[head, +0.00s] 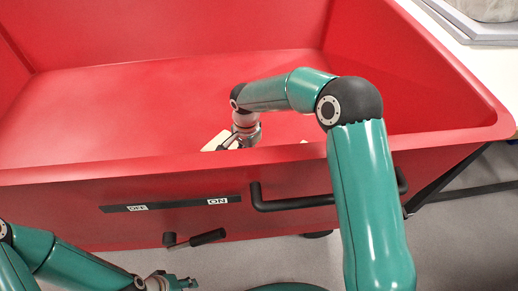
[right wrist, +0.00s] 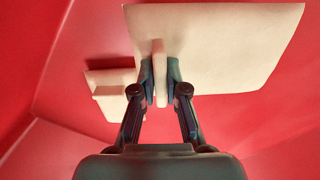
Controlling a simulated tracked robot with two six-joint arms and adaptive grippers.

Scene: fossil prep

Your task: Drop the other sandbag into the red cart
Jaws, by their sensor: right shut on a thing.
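The red cart (head: 130,105) fills most of the head view, its near rim running across the middle. My right arm reaches over this rim, and my right gripper (head: 232,143) is down inside the cart. In the right wrist view the gripper (right wrist: 160,82) is shut on the raised ridge of a beige, flat sandbag (right wrist: 225,45); its edge shows in the head view (head: 213,143). A second beige sandbag (right wrist: 108,98) lies farther off against the red surface in the right wrist view. My left gripper (head: 178,282) is outside the cart at the bottom; its jaw opening is unclear.
A white table (head: 480,55) with a grey slab stands at the right. Much of the cart floor is bare.

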